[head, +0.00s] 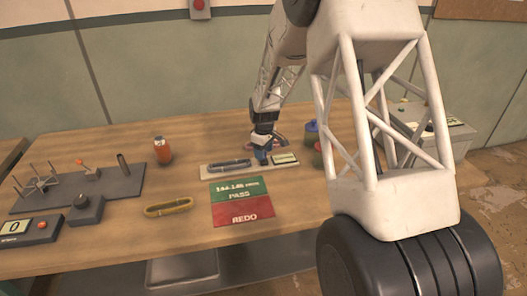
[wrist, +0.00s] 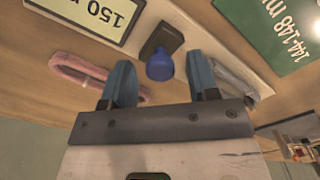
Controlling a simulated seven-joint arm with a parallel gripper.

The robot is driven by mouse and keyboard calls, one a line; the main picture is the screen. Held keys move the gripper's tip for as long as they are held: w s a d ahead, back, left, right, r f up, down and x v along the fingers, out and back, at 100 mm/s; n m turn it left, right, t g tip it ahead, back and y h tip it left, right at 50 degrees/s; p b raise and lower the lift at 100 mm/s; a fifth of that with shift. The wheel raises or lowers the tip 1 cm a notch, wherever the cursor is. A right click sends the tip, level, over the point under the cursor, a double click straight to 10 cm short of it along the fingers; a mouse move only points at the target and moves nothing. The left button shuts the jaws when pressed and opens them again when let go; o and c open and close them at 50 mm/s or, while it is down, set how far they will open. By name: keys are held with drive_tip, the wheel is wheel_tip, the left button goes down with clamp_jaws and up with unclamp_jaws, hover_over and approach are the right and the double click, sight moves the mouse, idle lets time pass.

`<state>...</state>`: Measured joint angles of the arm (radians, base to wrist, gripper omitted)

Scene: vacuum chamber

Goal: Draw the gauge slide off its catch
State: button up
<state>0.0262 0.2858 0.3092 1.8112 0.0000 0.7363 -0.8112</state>
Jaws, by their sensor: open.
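The gauge (head: 208,173) is a long pale strip on the wooden table, with a "150 m…" readout (wrist: 98,15) at one end. Its slide appears to be the dark block with a round blue knob (wrist: 160,66). My gripper (head: 262,157) is over this end of the gauge, pointing down. In the wrist view the blue fingers (wrist: 162,82) are apart, with the knob between their tips and a gap on each side. A dark grey loop (head: 229,163) lies along the gauge, partly behind the right finger in the wrist view (wrist: 236,76). I cannot make out the catch.
A pink loop (wrist: 85,78) lies behind the gauge. A green and red PASS/REDO card (head: 240,203) and a yellow loop (head: 168,207) lie in front. An orange jar (head: 162,151) stands left; blue (head: 311,132) and red containers stand right.

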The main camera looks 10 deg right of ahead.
sight(260, 163)
clamp_jaws()
drive_tip(key=shift+a, duration=0.75)
unclamp_jaws()
drive_tip(key=shift+r, duration=0.1)
wheel_tip(260, 163, up, 8)
drive_tip(key=shift+f, duration=0.2)
idle(0.6)
drive_tip(key=shift+r, duration=0.1)
